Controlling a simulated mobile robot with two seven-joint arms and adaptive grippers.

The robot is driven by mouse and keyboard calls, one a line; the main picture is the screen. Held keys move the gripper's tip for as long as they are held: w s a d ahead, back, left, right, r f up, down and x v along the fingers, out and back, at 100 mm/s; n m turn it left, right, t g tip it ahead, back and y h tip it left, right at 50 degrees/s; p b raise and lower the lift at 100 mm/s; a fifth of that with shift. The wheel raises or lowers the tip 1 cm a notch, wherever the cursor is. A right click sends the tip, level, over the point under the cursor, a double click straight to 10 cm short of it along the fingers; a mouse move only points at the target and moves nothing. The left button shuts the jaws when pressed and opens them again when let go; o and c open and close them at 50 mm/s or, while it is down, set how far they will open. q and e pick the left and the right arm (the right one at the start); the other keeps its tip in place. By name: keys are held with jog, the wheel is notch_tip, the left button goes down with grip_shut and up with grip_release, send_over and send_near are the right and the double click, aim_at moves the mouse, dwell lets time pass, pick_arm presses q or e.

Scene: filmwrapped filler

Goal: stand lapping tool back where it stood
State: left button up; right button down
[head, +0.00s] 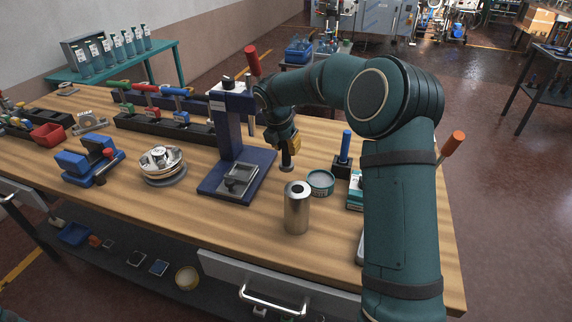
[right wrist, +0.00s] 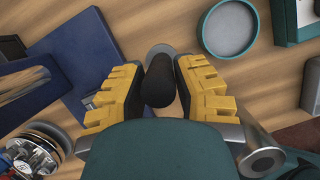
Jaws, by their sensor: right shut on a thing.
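The lapping tool, with a dark rounded handle and a grey round foot, shows below my right gripper in the head view (head: 287,161). In the right wrist view its black handle (right wrist: 158,82) is between the yellow finger pads, with the pale disc beyond it. My right gripper (head: 293,143) is shut on the handle; it also shows in the right wrist view (right wrist: 160,90). The tool looks roughly upright, just right of the blue press; I cannot tell whether its foot touches the bench. My left gripper is out of view.
On the wooden bench (head: 215,228), a blue press (head: 232,130) stands left of the gripper. A green round tin (head: 320,183) and a steel cylinder (head: 297,210) are close in front. A blue-handled tool (head: 346,146) stands in a black block to the right.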

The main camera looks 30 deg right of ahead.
aim_at(286, 159)
jog(key=shift+f+b, duration=0.55)
jog(key=shift+f, duration=1.9)
jog(key=shift+f, duration=0.15)
jog(key=c, duration=0.8)
grip_release()
jog(key=p+v, duration=0.2)
jog(key=v, duration=1)
jog(key=shift+a, duration=0.1)
jog(key=shift+r+p, duration=0.25)
jog(key=shift+p, duration=0.05)
